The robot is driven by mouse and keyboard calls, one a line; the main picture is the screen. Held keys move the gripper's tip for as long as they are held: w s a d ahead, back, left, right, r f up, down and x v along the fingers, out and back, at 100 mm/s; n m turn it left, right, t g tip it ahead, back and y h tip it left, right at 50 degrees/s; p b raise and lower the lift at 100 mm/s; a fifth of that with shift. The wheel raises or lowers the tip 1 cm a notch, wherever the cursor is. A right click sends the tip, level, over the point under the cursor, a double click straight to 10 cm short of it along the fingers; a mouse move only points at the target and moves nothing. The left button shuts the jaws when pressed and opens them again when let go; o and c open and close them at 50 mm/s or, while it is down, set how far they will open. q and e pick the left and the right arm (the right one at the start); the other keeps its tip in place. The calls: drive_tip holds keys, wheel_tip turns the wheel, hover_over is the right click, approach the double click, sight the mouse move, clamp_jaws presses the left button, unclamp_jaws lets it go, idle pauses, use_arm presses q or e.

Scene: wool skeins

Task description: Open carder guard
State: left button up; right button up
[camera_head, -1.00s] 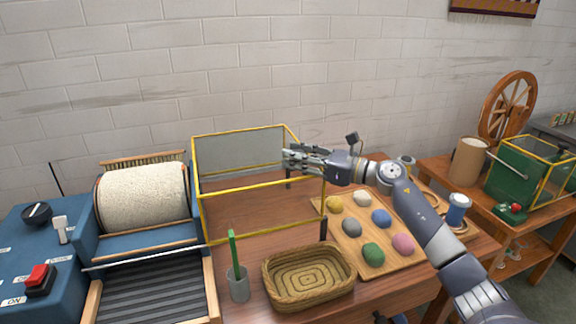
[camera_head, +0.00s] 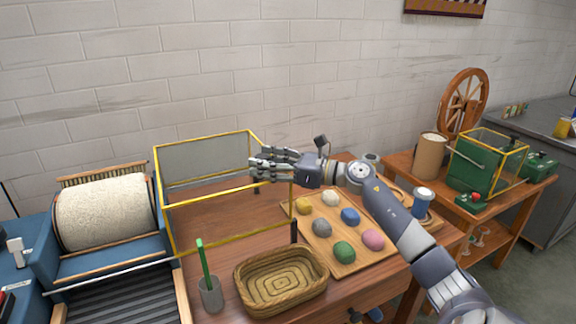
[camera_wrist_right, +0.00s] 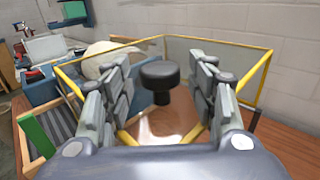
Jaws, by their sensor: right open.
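The yellow-framed clear guard (camera_head: 210,247) stands just right of the blue carder's pale fleecy drum (camera_head: 104,212). It also shows in the right wrist view (camera_wrist_right: 262,80), its frame edges running behind and around the fingers. My right gripper (camera_head: 257,168) is open at the guard's right side, near its top edge. In the right wrist view my right gripper (camera_wrist_right: 160,100) has a black round knob (camera_wrist_right: 160,73) between its spread fingers, with visible gaps on both sides. I cannot tell how the knob joins the guard. My left gripper is not in view.
A woven basket (camera_head: 281,281) and a grey cup (camera_head: 210,296) with a green stick stand in front of the guard. A board (camera_head: 318,254) with several wool balls lies under my right arm. A green machine (camera_head: 472,166) stands on another table.

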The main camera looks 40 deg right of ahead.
drive_tip(key=v, duration=1.1)
idle(0.3)
